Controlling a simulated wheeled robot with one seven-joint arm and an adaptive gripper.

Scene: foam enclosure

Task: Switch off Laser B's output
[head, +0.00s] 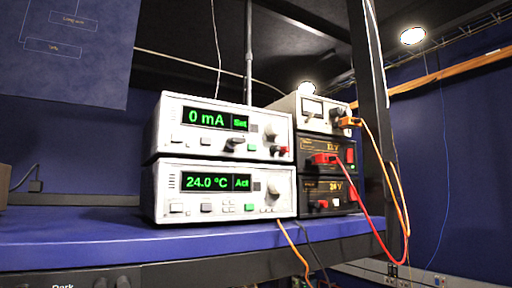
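Two white instruments are stacked on a blue shelf. The upper one (168,122) reads "0 mA" and "Set" in green on its display (215,118). It has a black plug or knob (235,144), small buttons and a round dial (270,132) on its front. The lower one (165,193) reads "24.0 °C" and "Act" on its display (216,183). No label reading Laser B is legible on any unit, so I cannot tell which is Laser B's. My gripper is not in view.
The blue shelf (80,232) is mostly clear left of the stack. Black supplies (318,170) and a white meter unit (310,108) stand to the right, with red and orange cables (366,200) hanging past the shelf edge. A dark post (380,120) rises at the right.

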